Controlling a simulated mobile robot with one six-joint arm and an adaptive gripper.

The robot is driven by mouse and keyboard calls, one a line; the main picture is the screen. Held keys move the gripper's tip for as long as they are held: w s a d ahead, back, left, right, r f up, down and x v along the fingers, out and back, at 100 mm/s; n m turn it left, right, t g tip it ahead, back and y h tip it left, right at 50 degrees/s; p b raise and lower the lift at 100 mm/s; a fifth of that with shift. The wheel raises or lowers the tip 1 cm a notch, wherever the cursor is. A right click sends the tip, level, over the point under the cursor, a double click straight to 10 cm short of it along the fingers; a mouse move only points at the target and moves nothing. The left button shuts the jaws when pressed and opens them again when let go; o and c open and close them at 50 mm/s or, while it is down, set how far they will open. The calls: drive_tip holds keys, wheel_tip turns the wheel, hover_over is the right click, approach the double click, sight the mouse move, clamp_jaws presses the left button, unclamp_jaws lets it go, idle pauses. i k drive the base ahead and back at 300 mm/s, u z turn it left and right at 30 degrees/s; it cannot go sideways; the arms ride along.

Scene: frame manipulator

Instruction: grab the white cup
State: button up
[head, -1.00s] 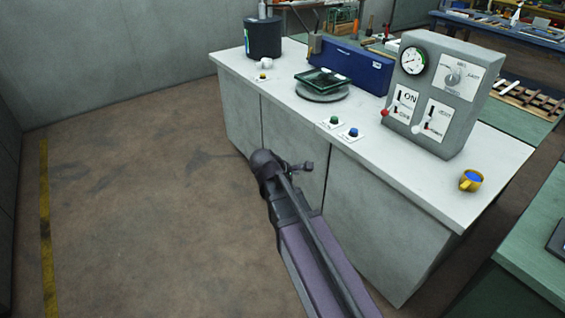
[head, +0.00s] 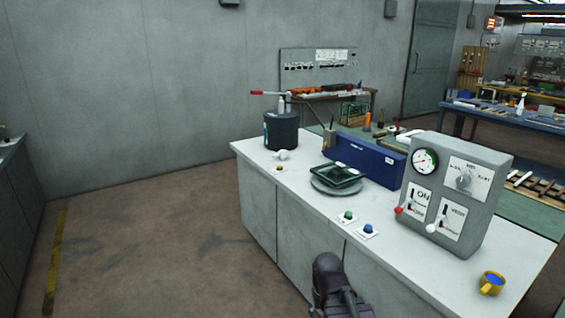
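A small white object (head: 283,155), which looks like the white cup, sits on the white counter (head: 300,238) near its far left end. It is just in front of the black cylindrical container (head: 281,130). It is too small to make out a handle or its opening. Part of my dark arm shows at the bottom middle, in front of the counter and well short of the white object. My gripper's fingers do not show.
A yellow cup with blue inside (head: 491,283) stands at the counter's near right. A grey control box (head: 457,190), blue case (head: 370,158), green tray (head: 343,175) on a round plate, and two buttons stand between. The floor left of the counter is clear.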

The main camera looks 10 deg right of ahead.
sight(280, 156)
drive_tip(key=u, duration=0.25)
drive_tip(key=i, duration=2.95)
drive_tip(key=z, duration=0.5)
